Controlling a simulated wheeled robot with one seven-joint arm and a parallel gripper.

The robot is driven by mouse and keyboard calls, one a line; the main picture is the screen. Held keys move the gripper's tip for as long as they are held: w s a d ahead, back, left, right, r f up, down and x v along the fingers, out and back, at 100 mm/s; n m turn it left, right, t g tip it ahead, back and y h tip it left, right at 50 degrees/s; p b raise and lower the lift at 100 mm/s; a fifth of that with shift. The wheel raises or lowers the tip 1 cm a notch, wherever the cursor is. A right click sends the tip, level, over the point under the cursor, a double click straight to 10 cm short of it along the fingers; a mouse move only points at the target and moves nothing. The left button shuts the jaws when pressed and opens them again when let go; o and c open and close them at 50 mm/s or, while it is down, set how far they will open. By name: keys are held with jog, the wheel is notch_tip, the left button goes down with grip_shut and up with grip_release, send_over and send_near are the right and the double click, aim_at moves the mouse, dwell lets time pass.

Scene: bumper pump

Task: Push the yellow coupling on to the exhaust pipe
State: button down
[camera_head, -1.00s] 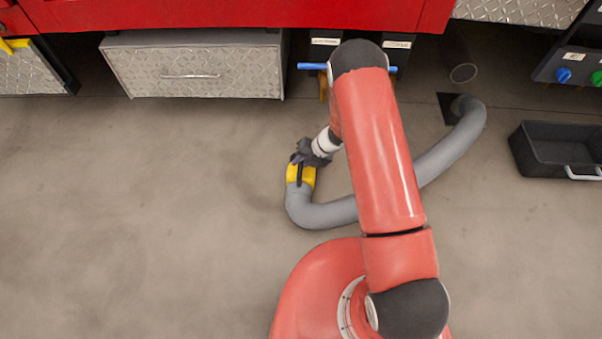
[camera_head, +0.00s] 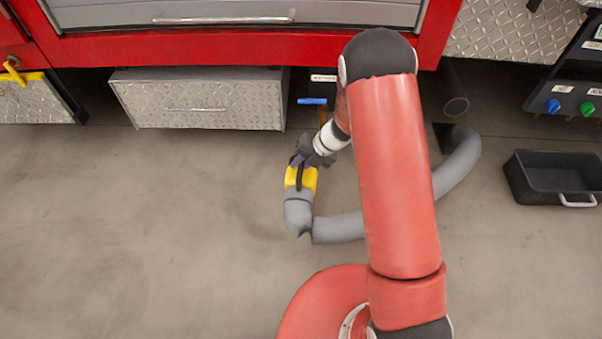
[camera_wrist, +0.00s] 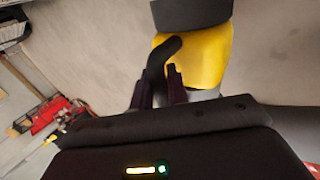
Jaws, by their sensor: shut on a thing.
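The yellow coupling (camera_head: 301,178) is on the end of a grey hose (camera_head: 340,228), left of my arm in the head view. My gripper (camera_head: 301,164) is shut on the coupling, on what looks like its dark handle. In the wrist view the coupling (camera_wrist: 203,58) fills the top centre, with a dark ring at its far end, and my gripper's fingers (camera_wrist: 158,88) close on the black handle (camera_wrist: 160,58). The exhaust pipe (camera_head: 456,104) is a dark round tube under the red vehicle, right of my arm, apart from the coupling.
A diamond-plate box (camera_head: 197,100) hangs under the red vehicle (camera_head: 250,42) at left. A blue handle (camera_head: 312,101) shows behind my gripper. A black bin (camera_head: 550,178) stands at right, below a panel with coloured knobs (camera_head: 570,106). The floor at left is clear.

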jog(key=shift+r, duration=1.8)
